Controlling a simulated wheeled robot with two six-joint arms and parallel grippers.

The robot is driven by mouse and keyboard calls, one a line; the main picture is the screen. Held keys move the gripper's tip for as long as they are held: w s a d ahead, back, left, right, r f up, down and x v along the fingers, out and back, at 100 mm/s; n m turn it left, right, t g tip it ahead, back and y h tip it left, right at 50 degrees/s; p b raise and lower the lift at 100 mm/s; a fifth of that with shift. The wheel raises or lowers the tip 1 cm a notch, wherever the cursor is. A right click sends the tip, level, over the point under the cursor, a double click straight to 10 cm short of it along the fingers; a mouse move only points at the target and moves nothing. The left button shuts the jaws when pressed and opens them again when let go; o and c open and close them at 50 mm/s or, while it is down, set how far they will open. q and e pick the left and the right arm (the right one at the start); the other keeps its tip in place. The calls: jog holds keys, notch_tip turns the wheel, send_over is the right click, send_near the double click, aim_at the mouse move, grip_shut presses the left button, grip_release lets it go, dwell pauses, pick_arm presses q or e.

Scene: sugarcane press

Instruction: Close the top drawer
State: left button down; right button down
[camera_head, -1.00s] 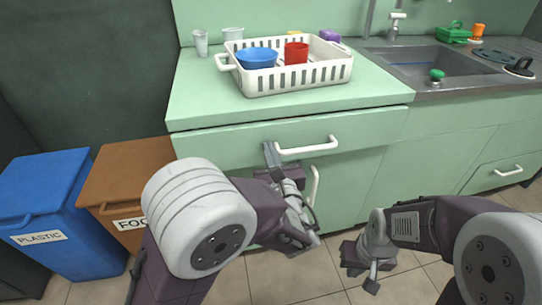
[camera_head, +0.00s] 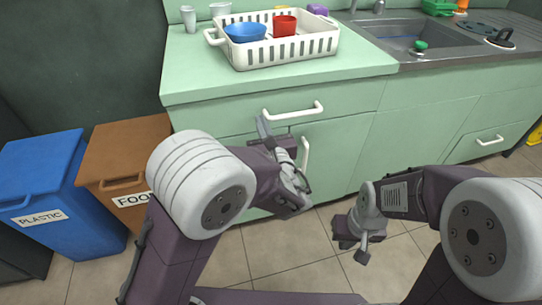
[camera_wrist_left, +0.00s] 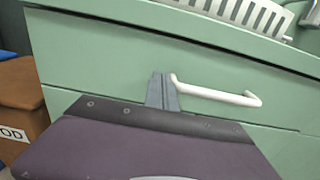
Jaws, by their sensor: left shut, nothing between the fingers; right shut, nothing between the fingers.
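The top drawer (camera_head: 350,102) is the pale green front just under the counter edge, with a white bar handle (camera_head: 293,112). Its front looks flush or nearly flush with the cabinet; a small gap cannot be ruled out. The drawer front (camera_wrist_left: 95,55) and handle (camera_wrist_left: 215,95) also show in the left wrist view. My left gripper (camera_head: 262,127) is shut and empty, its tips at the drawer front just left of the handle's left end. The shut fingertips also show in the left wrist view (camera_wrist_left: 163,90). My right gripper (camera_head: 354,250) is shut and empty, low over the floor, away from the cabinet.
A white dish rack (camera_head: 280,52) with a blue bowl (camera_head: 245,32) and red cup (camera_head: 285,25) stands on the counter. A sink (camera_head: 415,42) is to its right. A blue bin (camera_head: 45,200) and brown bin (camera_head: 125,160) stand left. Floor is clear in front.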

pick_arm(q)
jog(key=p+v, duration=0.3)
jog(key=v, duration=0.7)
jog(key=shift+s+d, duration=0.15)
jog(key=shift+s, duration=0.25)
jog(key=shift+f, duration=0.1)
